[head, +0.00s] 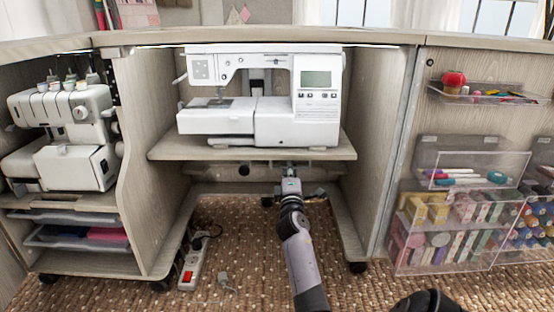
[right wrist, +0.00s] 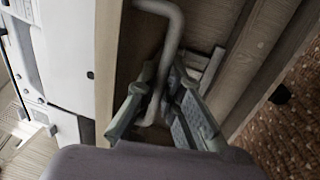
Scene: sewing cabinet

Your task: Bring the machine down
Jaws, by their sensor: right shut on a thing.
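The white sewing machine (head: 260,98) stands upright on a wooden platform (head: 250,154) inside the open middle bay of the cabinet, just below the cabinet top. Its side also shows at the left of the right wrist view (right wrist: 62,55). My right gripper (head: 290,182) reaches up to the underside of the platform's front edge. In the right wrist view, its fingers (right wrist: 160,97) are shut on a grey bent metal lever (right wrist: 172,32) under the platform. The fingers partly hide the lever's lower end. My left gripper is out of view.
A white serger (head: 65,140) stands in the left bay above trays. Clear bins (head: 460,215) of sewing supplies hang on the right door. A power strip (head: 193,262) and cables lie on the woven rug. The space below the platform is mostly open.

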